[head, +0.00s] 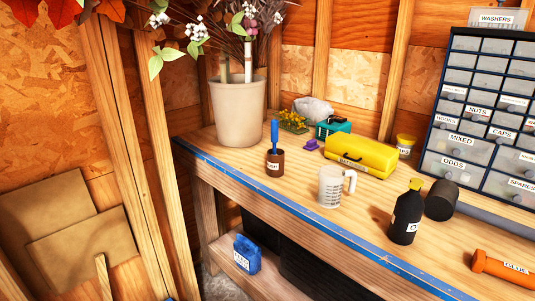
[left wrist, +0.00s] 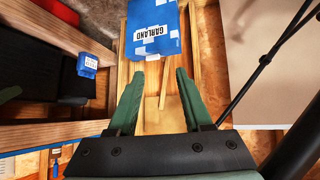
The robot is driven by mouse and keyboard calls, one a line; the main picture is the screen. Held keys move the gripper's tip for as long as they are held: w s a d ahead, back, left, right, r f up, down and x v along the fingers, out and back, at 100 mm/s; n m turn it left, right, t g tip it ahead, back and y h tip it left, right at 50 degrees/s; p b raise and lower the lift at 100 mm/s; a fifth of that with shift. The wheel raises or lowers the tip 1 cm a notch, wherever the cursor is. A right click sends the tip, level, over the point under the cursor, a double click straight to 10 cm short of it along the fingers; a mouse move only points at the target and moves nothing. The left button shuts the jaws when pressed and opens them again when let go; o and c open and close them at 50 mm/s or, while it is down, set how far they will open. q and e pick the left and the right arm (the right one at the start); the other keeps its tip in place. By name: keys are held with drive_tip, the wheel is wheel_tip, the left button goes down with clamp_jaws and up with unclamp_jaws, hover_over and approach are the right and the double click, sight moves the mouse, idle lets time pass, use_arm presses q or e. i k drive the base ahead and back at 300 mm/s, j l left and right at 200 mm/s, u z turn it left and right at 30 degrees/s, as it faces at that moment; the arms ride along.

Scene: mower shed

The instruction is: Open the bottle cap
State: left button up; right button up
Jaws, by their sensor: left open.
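A black bottle (head: 405,217) with a white label, partly cut off by its shape, stands upright on the workbench at the right in the head view. Its yellow cap (head: 416,184) sits on top. My left gripper (left wrist: 159,74) shows only in the left wrist view, with its two green fingers apart and nothing between them. It points towards a blue and white bag or box marked GARLAND and wooden boards, away from the bottle. The bottle is not in the left wrist view. My right gripper is in neither view.
A dark cylinder (head: 441,200) stands close behind the bottle, and an orange tube (head: 502,268) lies to its right. A measuring jug (head: 331,187), yellow case (head: 361,156) and brown pot (head: 275,163) are left of it. The GARLAND package (left wrist: 151,28) is beyond my left fingers.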

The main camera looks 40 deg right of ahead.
sight(416, 183)
drive_tip(key=z, duration=2.25)
drive_tip(key=i+j, duration=0.25)
drive_tip(key=j, duration=0.15)
drive_tip(key=i+j+z, duration=0.1)
drive_tip(key=i+j, duration=0.15)
drive_tip(key=j, duration=0.2)
